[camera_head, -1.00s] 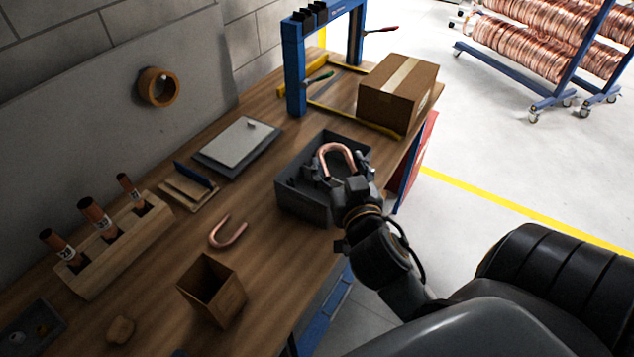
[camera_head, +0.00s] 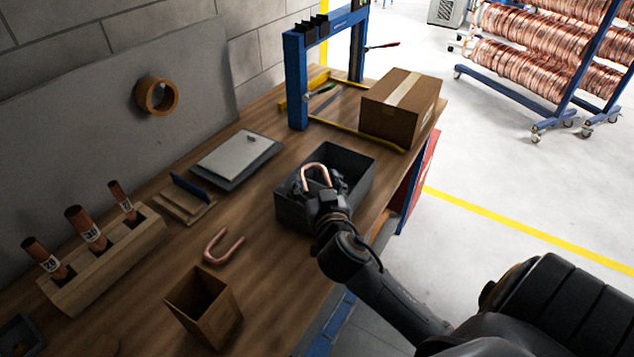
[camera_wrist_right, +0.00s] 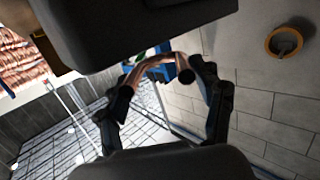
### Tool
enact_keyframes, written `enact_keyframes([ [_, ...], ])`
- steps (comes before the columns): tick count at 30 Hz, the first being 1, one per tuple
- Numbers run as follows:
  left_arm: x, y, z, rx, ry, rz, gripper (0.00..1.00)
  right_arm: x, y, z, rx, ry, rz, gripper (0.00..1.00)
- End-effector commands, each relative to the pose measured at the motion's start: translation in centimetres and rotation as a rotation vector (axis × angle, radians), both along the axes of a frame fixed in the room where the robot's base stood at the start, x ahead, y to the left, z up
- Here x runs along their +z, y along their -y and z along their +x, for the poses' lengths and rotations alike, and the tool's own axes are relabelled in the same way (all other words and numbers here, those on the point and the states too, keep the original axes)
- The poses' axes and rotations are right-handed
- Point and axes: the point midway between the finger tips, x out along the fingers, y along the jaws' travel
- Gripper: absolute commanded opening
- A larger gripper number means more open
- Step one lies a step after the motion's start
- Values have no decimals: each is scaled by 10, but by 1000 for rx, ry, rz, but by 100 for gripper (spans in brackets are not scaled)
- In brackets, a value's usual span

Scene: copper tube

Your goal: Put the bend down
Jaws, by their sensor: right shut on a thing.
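A U-shaped copper bend (camera_head: 315,170) is held upright at the dark grey bin, its curve at the top. My right gripper (camera_head: 312,189) is shut on this bend, over the near left part of the bin. In the right wrist view the bend (camera_wrist_right: 157,62) shows between the two fingers (camera_wrist_right: 162,95). A second copper bend (camera_head: 222,247) lies on the wooden bench, left of the bin. The dark grey bin (camera_head: 350,200) stands near the bench's right edge. Its inside is partly hidden by my gripper. My left gripper is not in view.
An open wooden box (camera_head: 205,308) stands at the front. A wooden rack (camera_head: 105,262) with copper tubes is at the left. A cardboard box (camera_head: 400,108) and blue press frame (camera_head: 297,80) stand at the back.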

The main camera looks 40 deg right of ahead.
Motion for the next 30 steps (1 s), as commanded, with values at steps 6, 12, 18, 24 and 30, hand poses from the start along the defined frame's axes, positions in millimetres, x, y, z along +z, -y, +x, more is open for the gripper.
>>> enact_keyframes([
  [6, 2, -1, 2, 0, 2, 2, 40, -7, 0, 0, 0, 4, 1, 35],
  [12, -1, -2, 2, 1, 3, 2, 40, -10, 0, 0, 0, 3, 1, 35],
  [18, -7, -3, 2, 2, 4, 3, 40, -17, 0, 0, 0, 3, 1, 35],
  [24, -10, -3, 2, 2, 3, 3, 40, -20, 0, 0, 0, 3, 1, 35],
  [30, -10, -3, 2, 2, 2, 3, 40, -20, 0, 0, 0, 2, 0, 90],
])
